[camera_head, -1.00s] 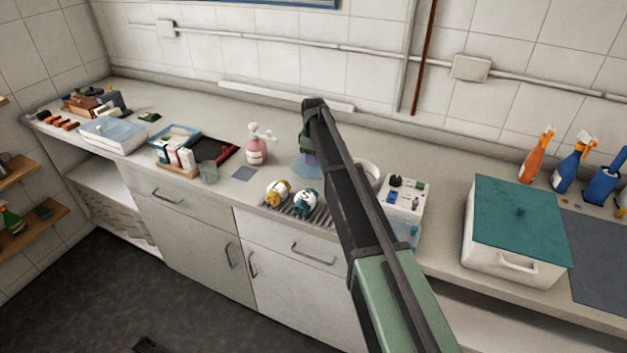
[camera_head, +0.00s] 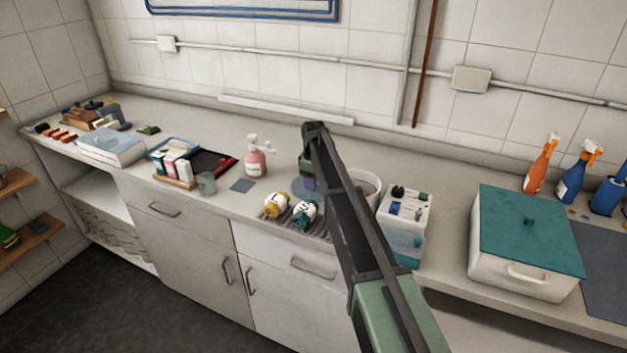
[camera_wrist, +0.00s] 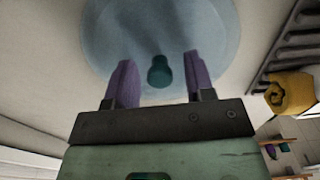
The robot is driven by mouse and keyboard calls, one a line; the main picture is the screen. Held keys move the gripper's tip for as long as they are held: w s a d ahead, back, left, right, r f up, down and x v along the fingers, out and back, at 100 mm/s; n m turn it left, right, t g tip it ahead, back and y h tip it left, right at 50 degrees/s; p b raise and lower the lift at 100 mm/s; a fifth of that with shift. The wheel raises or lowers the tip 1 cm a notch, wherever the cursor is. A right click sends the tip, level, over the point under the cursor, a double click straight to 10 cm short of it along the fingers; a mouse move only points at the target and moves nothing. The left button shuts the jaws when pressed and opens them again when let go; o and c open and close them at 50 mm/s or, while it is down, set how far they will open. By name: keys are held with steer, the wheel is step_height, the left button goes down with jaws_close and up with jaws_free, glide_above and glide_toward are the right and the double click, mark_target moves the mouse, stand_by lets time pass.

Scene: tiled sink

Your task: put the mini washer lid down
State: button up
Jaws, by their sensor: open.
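The mini washer lid is a pale blue, see-through disc with a teal knob (camera_wrist: 160,71) in the wrist view. Its disc (camera_wrist: 190,22) appears to lie flat on the counter, though contact is hard to judge. In the head view the lid (camera_head: 299,194) shows beside the ribbed rack, partly hidden by my gripper (camera_head: 308,184). My gripper (camera_wrist: 160,75) has two purple fingers, spread apart on either side of the knob, with a gap on both sides. A white round tub (camera_head: 374,182), open at the top, stands to the right, partly behind my arm.
A pink pump bottle (camera_head: 256,160) stands left. A white box with a control panel (camera_head: 404,216) and a large box with a teal lid (camera_head: 525,245) stand right.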

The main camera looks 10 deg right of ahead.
step_height(320, 180, up, 13)
steer(key=p, duration=1.3)
steer(key=s+f+m+b, duration=0.1)
steer(key=s+m, duration=1)
steer(key=s, duration=2.8)
steer(key=shift+s+f+b, duration=0.25)
steer(key=shift+f+b, duration=0.1)
steer(key=shift+c, duration=0.3)
